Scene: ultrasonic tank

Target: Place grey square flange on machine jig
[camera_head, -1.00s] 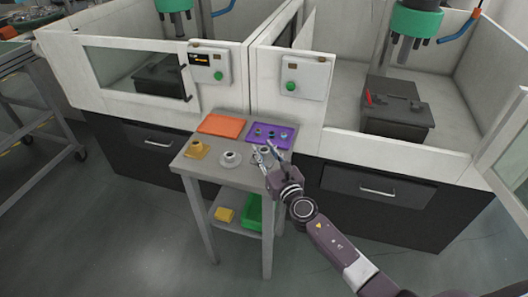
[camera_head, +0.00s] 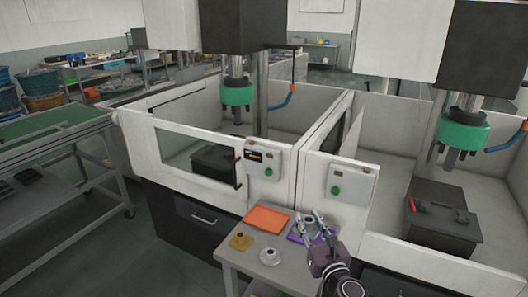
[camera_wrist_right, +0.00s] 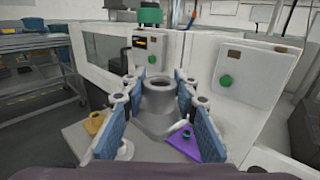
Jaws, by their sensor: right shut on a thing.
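The grey square flange (camera_wrist_right: 160,112) is held between the blue-padded fingers of my right gripper (camera_wrist_right: 155,110), its round collar facing up in the right wrist view. In the head view my right gripper (camera_head: 316,224) is above the right part of the small table, and the flange is hard to make out there. Black machine jigs stand inside the two machine enclosures: one at the right (camera_head: 440,218) with a red part on it, one at the left (camera_head: 212,161) behind a window. My left gripper is out of view.
The small table (camera_head: 245,262) carries an orange tray (camera_head: 266,219), a purple tray (camera_head: 294,237), a yellow flange (camera_head: 240,242) and a white round flange (camera_head: 270,257). Green tool heads (camera_head: 463,135) hang above the jigs. Enclosure walls (camera_head: 450,262) and control boxes (camera_head: 352,180) rise behind the table.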

